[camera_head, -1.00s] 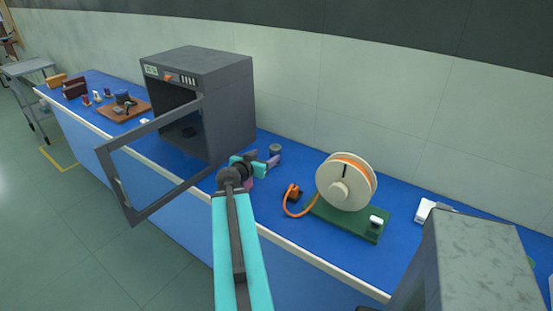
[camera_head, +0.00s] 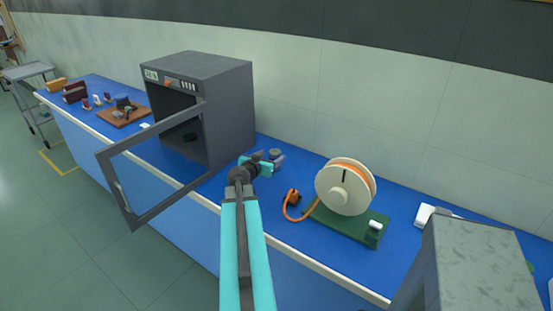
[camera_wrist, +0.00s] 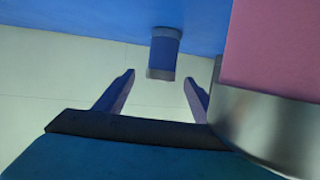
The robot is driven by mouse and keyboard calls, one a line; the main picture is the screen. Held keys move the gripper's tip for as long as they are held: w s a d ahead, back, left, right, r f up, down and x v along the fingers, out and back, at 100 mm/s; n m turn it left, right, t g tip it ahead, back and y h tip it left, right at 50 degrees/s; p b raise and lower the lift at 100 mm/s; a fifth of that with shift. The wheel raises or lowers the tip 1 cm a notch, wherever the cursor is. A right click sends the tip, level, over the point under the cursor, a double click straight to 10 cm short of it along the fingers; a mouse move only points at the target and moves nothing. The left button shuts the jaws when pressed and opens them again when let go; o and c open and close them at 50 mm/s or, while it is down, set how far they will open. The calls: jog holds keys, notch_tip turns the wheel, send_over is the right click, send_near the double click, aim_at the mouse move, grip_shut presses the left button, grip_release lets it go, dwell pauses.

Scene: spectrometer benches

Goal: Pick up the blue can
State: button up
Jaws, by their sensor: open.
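The blue can (camera_wrist: 163,55) stands on the blue bench in the wrist view, upside down in that picture, with a grey end toward the fingertips. In the head view a small can with a grey top (camera_head: 275,153) shows just past my gripper (camera_head: 269,160), between the oven and the reel. My gripper (camera_wrist: 159,78) is open. In the wrist view its two fingers point toward the can, one on either side in the picture, with the can apparently a little beyond the tips. Nothing is held.
A pink can-like thing (camera_wrist: 272,45) with a metallic end is very close at the right of the wrist view. The grey oven (camera_head: 225,105) stands left with its door (camera_head: 160,190) open. A cable reel (camera_head: 345,187) on a green base stands right. Wall behind.

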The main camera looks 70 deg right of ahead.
dwell(0.3)
jog(key=shift+p+x, duration=0.85)
jog(key=shift+x, duration=0.25)
jog(key=shift+p+x, duration=0.7)
jog(key=shift+x, duration=0.8)
jog(key=c, duration=1.2)
jog(key=shift+r, duration=0.15)
jog(key=shift+c, duration=0.2)
jog(key=shift+r+b, duration=1.1)
jog(key=shift+r, duration=3.8)
